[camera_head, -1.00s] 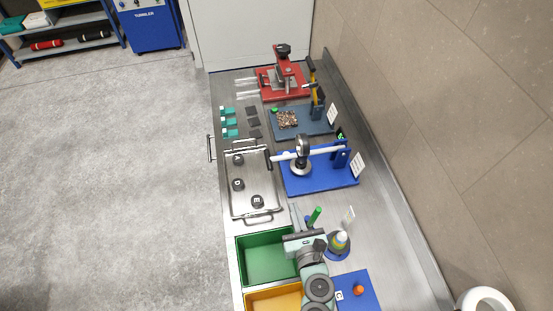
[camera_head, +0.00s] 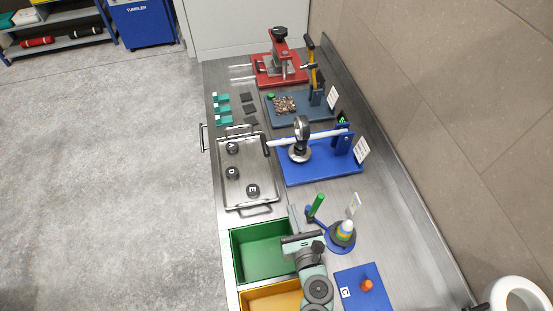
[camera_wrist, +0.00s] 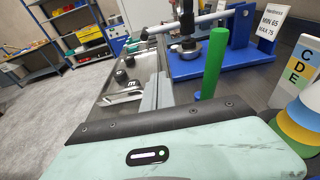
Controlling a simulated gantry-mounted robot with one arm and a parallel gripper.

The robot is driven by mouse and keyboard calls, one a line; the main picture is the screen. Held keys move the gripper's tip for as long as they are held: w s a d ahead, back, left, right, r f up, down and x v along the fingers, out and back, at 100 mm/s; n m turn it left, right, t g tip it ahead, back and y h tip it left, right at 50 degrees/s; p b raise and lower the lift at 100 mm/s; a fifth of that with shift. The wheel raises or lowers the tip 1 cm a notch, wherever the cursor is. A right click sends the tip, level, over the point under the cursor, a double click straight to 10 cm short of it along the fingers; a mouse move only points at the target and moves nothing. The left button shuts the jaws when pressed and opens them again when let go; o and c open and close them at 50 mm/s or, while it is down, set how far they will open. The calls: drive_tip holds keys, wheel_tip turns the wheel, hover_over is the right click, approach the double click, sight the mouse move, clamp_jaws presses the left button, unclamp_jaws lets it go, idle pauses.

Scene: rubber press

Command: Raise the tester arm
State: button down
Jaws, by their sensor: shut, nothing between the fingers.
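The tester stands on a blue base (camera_head: 322,175) in the head view. Its white arm (camera_head: 325,135) lies roughly level from the blue post to a black grip (camera_head: 266,146) at its left end. A round dial gauge (camera_head: 301,127) sits on the arm above a dark round foot (camera_head: 299,154). The wrist view shows the white arm (camera_wrist: 212,17) and the blue base (camera_wrist: 210,62) ahead. My gripper (camera_head: 300,241) is shut and empty, beside the green bin and in front of the tester, apart from it. Its grey fingers (camera_wrist: 156,92) show in the wrist view.
A metal tray (camera_head: 240,183) with lettered black pucks lies left of the tester. A green stick (camera_head: 316,205) stands between my gripper and the tester, beside a coloured cone stack (camera_head: 343,232). A green bin (camera_head: 259,252) is left of my gripper. A wall bounds the right.

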drive_tip(key=shift+w, duration=0.15)
drive_tip(key=x, duration=1.9)
drive_tip(key=shift+w, duration=0.1)
drive_tip(key=w+r+p, duration=0.1)
drive_tip(key=r+p, duration=0.1)
drive_tip(key=shift+w+a+r, duration=0.15)
drive_tip(key=shift+w+r, duration=0.5)
drive_tip(key=shift+r, duration=0.1)
